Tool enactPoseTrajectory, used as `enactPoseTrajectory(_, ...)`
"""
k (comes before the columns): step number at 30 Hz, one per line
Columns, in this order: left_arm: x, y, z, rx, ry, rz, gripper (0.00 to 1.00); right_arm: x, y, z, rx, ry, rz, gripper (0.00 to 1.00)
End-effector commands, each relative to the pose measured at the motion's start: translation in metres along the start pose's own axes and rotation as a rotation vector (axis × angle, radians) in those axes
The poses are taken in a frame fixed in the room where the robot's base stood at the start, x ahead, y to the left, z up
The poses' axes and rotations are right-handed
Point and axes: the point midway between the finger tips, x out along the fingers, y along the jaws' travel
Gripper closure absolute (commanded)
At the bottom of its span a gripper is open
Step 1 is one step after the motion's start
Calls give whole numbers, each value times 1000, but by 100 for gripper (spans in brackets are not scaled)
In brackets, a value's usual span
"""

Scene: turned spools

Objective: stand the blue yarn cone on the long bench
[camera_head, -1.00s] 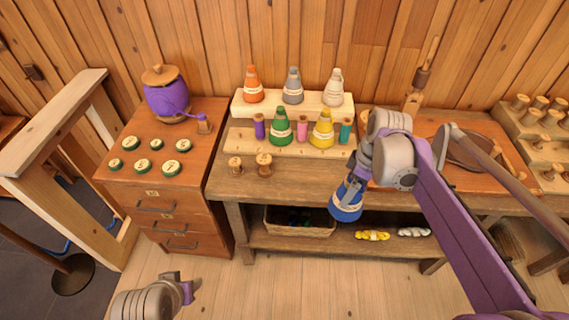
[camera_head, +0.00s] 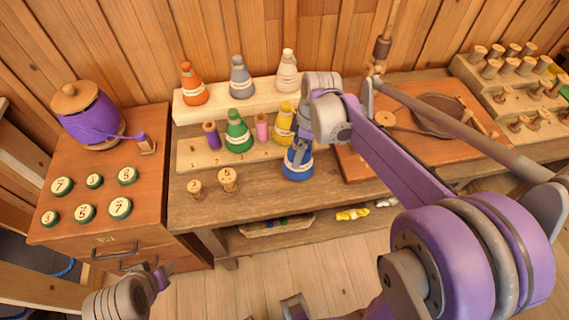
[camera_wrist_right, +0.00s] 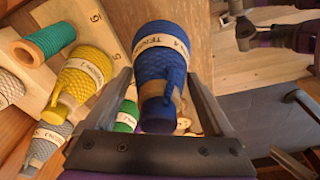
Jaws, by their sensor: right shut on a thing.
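The blue yarn cone (camera_head: 298,168) has a white label band and shows upright in the head view, in front of the yellow cone (camera_head: 284,118). My right gripper (camera_head: 302,136) is shut on it from above, and the right wrist view shows the blue cone (camera_wrist_right: 160,55) between the two fingers. The cone's base appears over the front part of the long bench (camera_head: 260,187); I cannot tell whether it touches the top. My left gripper (camera_head: 161,277) is low at the left, away from the bench, and its jaw opening is unclear.
A numbered board holds a green cone (camera_head: 238,132) and small spools. Orange, grey and white cones stand on the raised step (camera_head: 215,112) behind. Two wooden spools (camera_head: 228,179) stand left of the blue cone. A wooden board (camera_head: 365,167) lies to the right. Bare bench lies between.

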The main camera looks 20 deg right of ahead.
Motion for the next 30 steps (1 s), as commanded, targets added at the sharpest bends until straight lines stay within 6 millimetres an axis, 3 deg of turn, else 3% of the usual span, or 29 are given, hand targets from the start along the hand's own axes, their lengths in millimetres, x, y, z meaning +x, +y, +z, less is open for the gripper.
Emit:
enactPoseTrajectory(13,4,0,4,0,-3,0,50,54,0,8,0,0,0,100)
enactPoseTrajectory(25,6,0,6,0,-4,0,50,60,0,9,0,0,0,100)
enactPoseTrajectory(26,6,0,6,0,-4,0,50,61,0,9,0,0,0,11)
enactPoseTrajectory(28,6,0,5,0,-4,0,50,60,0,9,0,0,0,0)
enactPoseTrajectory(30,6,0,5,0,-4,0,50,60,0,9,0,0,0,0)
